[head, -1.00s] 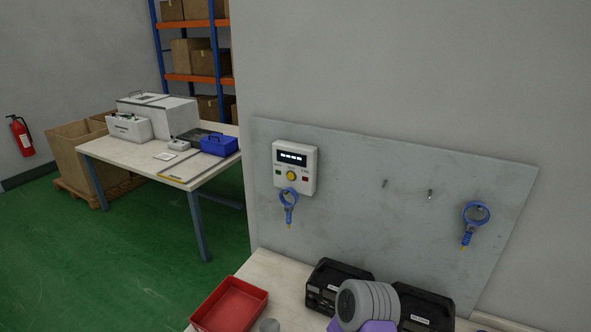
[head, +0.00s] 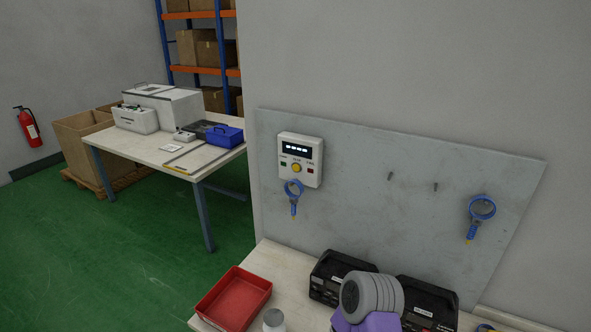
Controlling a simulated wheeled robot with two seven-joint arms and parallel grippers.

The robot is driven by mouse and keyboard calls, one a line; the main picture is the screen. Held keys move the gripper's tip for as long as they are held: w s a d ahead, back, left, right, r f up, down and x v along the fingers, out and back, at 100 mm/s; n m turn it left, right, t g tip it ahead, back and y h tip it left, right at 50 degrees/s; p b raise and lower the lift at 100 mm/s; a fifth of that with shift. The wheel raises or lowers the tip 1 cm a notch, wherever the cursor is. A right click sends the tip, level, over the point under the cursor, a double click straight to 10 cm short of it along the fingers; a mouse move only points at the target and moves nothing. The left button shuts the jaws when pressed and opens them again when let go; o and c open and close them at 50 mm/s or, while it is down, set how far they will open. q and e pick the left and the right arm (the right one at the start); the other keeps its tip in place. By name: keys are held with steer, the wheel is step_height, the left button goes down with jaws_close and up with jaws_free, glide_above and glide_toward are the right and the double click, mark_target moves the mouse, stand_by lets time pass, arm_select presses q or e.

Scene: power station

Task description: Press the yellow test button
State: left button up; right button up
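The yellow test button (head: 296,168) is round and sits at the lower middle of a white box (head: 300,160) on a grey wall panel. The box has a dark display with lit segments above the button. A green button (head: 284,164) is to its left and a red one (head: 310,171) to its right. Nothing covers or touches the yellow button. Neither of my grippers is in view. A grey ribbed part with purple below it, seemingly my own arm, shows at the bottom, well below and right of the button.
A blue ring tool (head: 293,190) hangs just under the box; another (head: 481,209) hangs at the panel's right. On the bench below are a red tray (head: 233,300) and two black cases (head: 340,266) (head: 430,294). The space in front of the box is clear.

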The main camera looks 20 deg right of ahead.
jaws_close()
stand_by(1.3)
